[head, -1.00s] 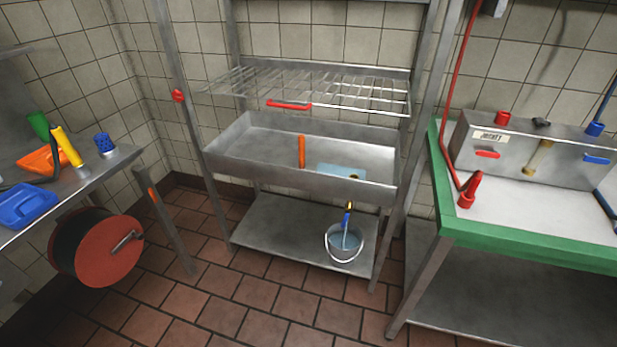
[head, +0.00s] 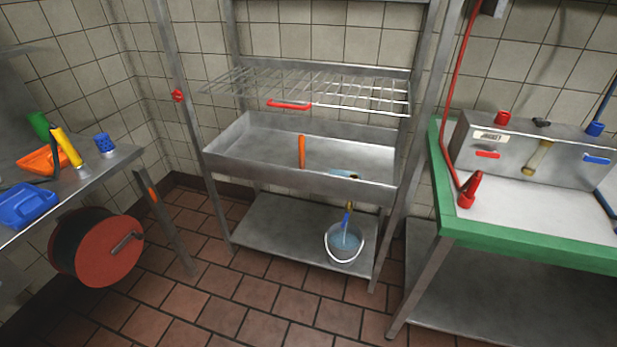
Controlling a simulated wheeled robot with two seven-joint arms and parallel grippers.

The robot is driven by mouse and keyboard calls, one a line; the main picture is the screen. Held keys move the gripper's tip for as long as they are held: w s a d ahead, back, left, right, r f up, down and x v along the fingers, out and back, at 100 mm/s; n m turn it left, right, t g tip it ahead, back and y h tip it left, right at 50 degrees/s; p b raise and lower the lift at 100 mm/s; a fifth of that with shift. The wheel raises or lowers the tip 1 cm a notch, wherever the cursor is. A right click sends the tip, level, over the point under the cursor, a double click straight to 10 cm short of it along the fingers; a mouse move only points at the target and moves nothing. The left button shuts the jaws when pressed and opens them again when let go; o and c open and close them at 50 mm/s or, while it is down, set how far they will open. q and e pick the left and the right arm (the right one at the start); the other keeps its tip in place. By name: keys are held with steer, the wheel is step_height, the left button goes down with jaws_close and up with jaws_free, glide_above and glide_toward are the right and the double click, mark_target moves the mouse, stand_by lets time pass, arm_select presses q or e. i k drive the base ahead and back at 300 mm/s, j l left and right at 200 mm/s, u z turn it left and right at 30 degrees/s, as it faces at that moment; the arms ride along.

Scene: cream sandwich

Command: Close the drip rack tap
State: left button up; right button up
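The drip rack (head: 205,165) is a steel frame with a wire shelf (head: 330,92) above a sloping metal basin (head: 290,180). A small brass-coloured tap (head: 349,207) with a blue part (head: 346,222) below it hangs under the basin's front right. It is too small to tell the handle's position surely. A bucket (head: 344,256) with bluish liquid stands under it on the lower shelf. A small light-blue patch (head: 343,173) lies in the basin. An orange upright piece (head: 302,152) stands in the basin. Neither of my grippers shows in the head view.
A green-edged table (head: 530,250) with a steel box (head: 535,150) stands at right. A left bench (head: 95,180) holds tools and a blue tray (head: 27,205). A red hose reel (head: 100,255) sits below it. The tiled floor (head: 260,300) before the rack is clear.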

mark_target(347, 214)
steer(key=i+l, duration=0.1)
steer(key=l, duration=0.2)
steer(key=i+l, duration=0.1)
steer(key=l, duration=0.25)
steer(key=i+j+z, duration=0.1)
steer(key=j+z, duration=0.8)
